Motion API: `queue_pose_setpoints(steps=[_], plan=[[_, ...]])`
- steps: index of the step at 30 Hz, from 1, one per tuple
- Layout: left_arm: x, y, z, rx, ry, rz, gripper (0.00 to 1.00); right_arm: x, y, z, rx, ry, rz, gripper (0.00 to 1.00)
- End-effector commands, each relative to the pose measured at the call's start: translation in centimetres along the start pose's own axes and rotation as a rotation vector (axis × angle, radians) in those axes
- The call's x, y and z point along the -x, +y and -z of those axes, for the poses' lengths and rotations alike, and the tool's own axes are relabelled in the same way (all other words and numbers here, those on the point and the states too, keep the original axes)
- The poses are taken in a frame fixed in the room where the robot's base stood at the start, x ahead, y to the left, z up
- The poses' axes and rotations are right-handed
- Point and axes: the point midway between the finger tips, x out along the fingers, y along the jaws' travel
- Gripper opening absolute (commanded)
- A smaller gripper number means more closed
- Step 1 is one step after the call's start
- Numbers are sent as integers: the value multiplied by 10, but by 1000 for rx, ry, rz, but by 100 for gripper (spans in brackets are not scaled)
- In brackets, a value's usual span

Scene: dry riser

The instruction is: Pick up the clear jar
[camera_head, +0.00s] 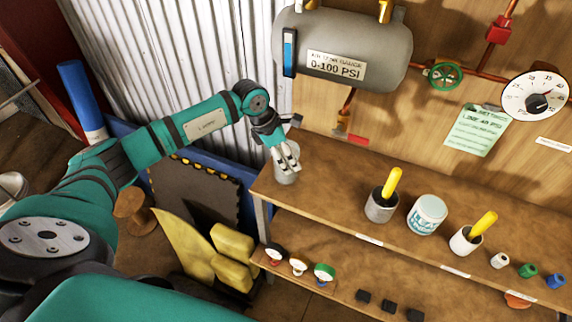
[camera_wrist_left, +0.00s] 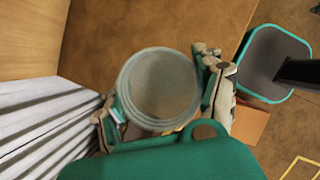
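The clear jar (camera_head: 287,174) is a greyish see-through cylinder at the left end of the upper wooden shelf. My left gripper (camera_head: 285,157) reaches down over it from above. In the left wrist view the jar (camera_wrist_left: 160,85) shows its round open rim. The fingers of my left gripper (camera_wrist_left: 160,98) lie against it on opposite sides, shut on it. The jar looks upright. Whether its base touches the shelf cannot be told. My right gripper is not in view.
The upper shelf (camera_head: 330,180) also holds a grey can with a yellow handle (camera_head: 382,205), a white labelled tub (camera_head: 427,214) and another can with a yellow handle (camera_head: 466,238). Small gauges (camera_head: 299,266) sit on the lower shelf. A grey tank (camera_head: 345,45) hangs above.

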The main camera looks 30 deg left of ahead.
Motion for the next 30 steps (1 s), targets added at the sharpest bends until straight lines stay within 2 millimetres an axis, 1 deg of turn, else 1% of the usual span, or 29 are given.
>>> queue_pose_setpoints(steps=[1,3,4,17,23,26,30], plan=[[0,0,0,0,0,-1,42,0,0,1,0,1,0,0],[0,0,0,0,-1,-1,33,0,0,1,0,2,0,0],[0,0,0,0,-1,-1,31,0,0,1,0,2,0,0],[2,1,-1,-1,-2,-2,31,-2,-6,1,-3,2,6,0],[16,1,-7,-2,-3,-4,31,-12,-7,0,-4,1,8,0],[30,2,-13,-4,-5,-6,31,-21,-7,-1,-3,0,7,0],[43,-5,15,0,4,-4,31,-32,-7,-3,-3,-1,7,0]])
